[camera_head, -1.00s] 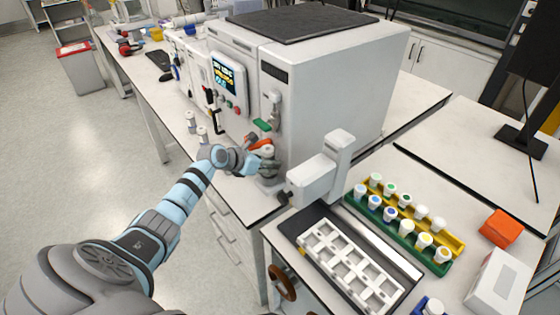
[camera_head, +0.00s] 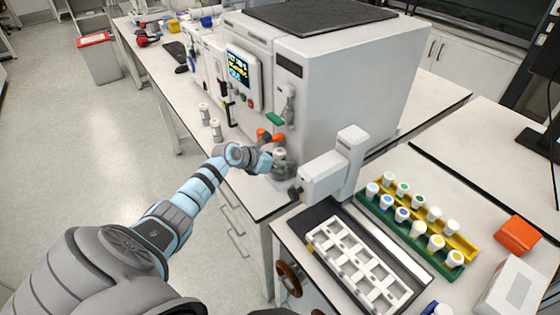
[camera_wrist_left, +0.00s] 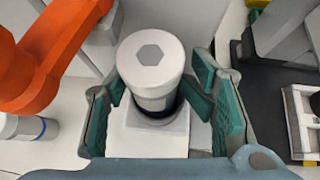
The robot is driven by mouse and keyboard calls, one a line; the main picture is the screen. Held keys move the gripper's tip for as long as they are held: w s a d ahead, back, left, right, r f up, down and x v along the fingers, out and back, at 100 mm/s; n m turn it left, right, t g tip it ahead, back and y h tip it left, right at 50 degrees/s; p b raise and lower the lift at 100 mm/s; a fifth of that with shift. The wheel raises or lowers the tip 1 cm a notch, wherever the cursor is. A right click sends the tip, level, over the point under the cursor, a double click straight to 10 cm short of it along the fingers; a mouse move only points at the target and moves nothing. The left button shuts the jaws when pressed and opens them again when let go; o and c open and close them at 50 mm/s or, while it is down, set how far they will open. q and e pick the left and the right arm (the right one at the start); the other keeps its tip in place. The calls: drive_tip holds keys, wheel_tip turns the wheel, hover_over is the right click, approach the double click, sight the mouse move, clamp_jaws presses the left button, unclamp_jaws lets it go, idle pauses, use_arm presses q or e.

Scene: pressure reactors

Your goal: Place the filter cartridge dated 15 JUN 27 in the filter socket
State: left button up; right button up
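A white filter cartridge (camera_head: 279,154) stands upright at the front right of the big reactor. In the left wrist view the cartridge (camera_wrist_left: 151,60) shows a hexagon on its cap and a dark blue band low down. I cannot tell if the cartridge is fully seated. Its date is not readable. My right gripper is not in view.
Two similar cartridges (camera_head: 215,130) stand on the bench left of my gripper. An orange handle (camera_wrist_left: 50,50) is close beside the gripper. A grey-white device (camera_head: 325,178) stands to the right, with a white rack (camera_head: 345,250) and yellow-green vial holders (camera_head: 465,247) beyond.

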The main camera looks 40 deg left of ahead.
use_arm(q)
drive_tip(key=shift+s+f, duration=0.25)
drive_tip(key=shift+f, duration=0.15)
drive_tip(key=shift+r, duration=0.35)
drive_tip(key=v, duration=1.2)
drive_tip(key=shift+w+r, duration=0.25)
drive_tip(key=shift+r, duration=0.2)
